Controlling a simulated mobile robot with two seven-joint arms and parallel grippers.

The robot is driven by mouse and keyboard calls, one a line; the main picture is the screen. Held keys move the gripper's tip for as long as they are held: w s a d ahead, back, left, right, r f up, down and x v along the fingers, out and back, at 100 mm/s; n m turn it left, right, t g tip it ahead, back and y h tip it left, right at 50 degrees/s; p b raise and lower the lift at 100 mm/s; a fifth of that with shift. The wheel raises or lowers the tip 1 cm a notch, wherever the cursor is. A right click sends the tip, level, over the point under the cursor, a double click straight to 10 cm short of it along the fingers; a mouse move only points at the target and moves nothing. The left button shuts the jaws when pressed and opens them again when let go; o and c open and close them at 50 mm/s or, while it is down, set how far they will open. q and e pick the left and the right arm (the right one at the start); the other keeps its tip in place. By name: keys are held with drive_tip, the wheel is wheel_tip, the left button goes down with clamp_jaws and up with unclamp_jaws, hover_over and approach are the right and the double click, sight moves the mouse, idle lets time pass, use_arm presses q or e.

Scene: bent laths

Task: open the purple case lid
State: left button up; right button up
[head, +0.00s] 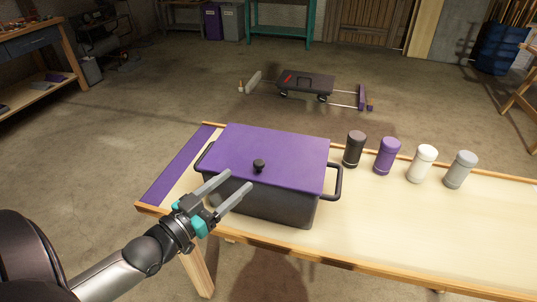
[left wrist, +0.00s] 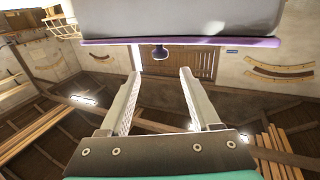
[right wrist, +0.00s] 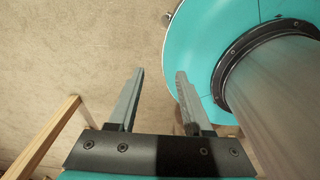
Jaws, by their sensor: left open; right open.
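The dark case (head: 262,203) stands on the table with its purple lid (head: 285,155) closed flat on top. A black knob (head: 259,166) sits near the lid's front edge. My left gripper (head: 238,180) is open and empty in front of the case, its fingers pointing toward the knob. In the left wrist view the case (left wrist: 180,20), the purple lid edge (left wrist: 215,42) and the knob (left wrist: 160,53) show beyond the open fingers, the knob between their tips and apart from them. My right gripper (right wrist: 158,75) is open and empty, with bare floor beyond it.
A black tumbler (head: 354,149), a purple one (head: 387,156), a white one (head: 422,164) and a grey one (head: 460,170) stand right of the case. The table's front right (head: 420,225) is clear. A low cart (head: 304,84) stands on the floor behind.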

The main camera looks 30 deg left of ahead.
sight(267, 164)
use_arm(q)
drive_tip(key=w, duration=0.3)
drive_tip(key=w+d+b, duration=0.1)
drive_tip(key=w, duration=0.3)
drive_tip(key=w+b, duration=0.1)
drive_tip(key=w, duration=0.2)
drive_tip(key=shift+w+d, duration=0.3)
drive_tip(key=shift+w, duration=0.1)
drive_tip(key=shift+w+d, duration=0.1)
drive_tip(key=shift+w, duration=0.6)
use_arm(e)
drive_tip(key=shift+w+d+f, duration=0.7)
drive_tip(key=shift+w+f, duration=0.2)
drive_tip(key=shift+f, duration=0.15)
use_arm(q)
drive_tip(key=c, duration=0.5)
clamp_jaws()
use_arm(e)
drive_tip(key=shift+a, duration=0.4)
